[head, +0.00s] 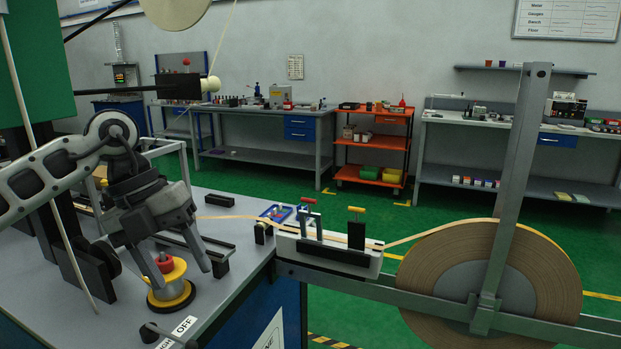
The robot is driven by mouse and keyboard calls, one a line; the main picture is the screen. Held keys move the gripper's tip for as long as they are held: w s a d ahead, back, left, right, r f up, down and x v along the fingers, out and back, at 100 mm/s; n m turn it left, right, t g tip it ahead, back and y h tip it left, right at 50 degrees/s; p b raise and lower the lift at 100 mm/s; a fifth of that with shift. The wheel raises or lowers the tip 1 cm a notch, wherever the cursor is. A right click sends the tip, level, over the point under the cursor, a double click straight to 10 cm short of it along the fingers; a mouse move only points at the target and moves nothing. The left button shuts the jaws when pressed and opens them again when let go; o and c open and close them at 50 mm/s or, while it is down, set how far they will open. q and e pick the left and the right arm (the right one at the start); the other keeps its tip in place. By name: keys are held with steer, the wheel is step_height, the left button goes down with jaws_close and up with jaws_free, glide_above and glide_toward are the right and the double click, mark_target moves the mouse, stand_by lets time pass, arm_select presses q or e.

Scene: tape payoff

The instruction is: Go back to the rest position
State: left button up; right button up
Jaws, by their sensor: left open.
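My left gripper (180,274) comes in from the left over the grey bench top (232,285). Its two fingers point down and stand apart. A red button on a yellow and grey base (172,292) lies below and partly behind the fingers. I see nothing held between the fingers; whether they touch the button housing I cannot tell. A large tan tape reel (545,275) hangs at the right on a metal frame. Its tape runs left through a white guide block (345,262) with red-topped and yellow-topped posts, then towards the area behind my gripper. My right gripper is out of view.
An OFF label (184,326) and dark lever parts lie at the bench's front edge. A blue tray (275,212) sits near the bench's back corner. A metal upright (520,150) crosses the reel. Green floor lies behind, with workbenches and an orange cart (372,150) along the wall.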

arm_select(q)
steer(key=s+d+f+h, duration=0.1)
steer(key=s+d+h, duration=0.2)
steer(key=d+h, duration=0.3)
steer(key=s+d+f+n+g+h, duration=0.15)
steer(key=d+h, duration=0.25)
steer(key=d, duration=0.4)
steer(key=s+d+f+h, duration=0.1)
steer(key=s+d+h, duration=0.2)
steer(key=d+h, duration=0.35)
steer(key=w+a+f+n+t+y, duration=0.1)
steer(key=a+f+n+t+y, duration=0.4)
steer(key=n+t, duration=0.6)
steer(key=w+a+f+n+t+y, duration=0.1)
steer(key=a+f+n+t+y, duration=0.2)
steer(key=f+n+t+y, duration=0.55)
steer(key=s+a+f+n+g+y, duration=0.1)
steer(key=s+a+f+n+g, duration=0.2)
steer(key=s+f+n, duration=0.2)
steer(key=s+a+f+n+g+y, duration=0.2)
steer(key=s+f+n, duration=0.4)
steer(key=f, duration=0.3)
steer(key=shift+s+a+f+g+y, duration=0.35)
steer(key=shift+s+a+g, duration=0.5)
steer(key=shift+a, duration=0.4)
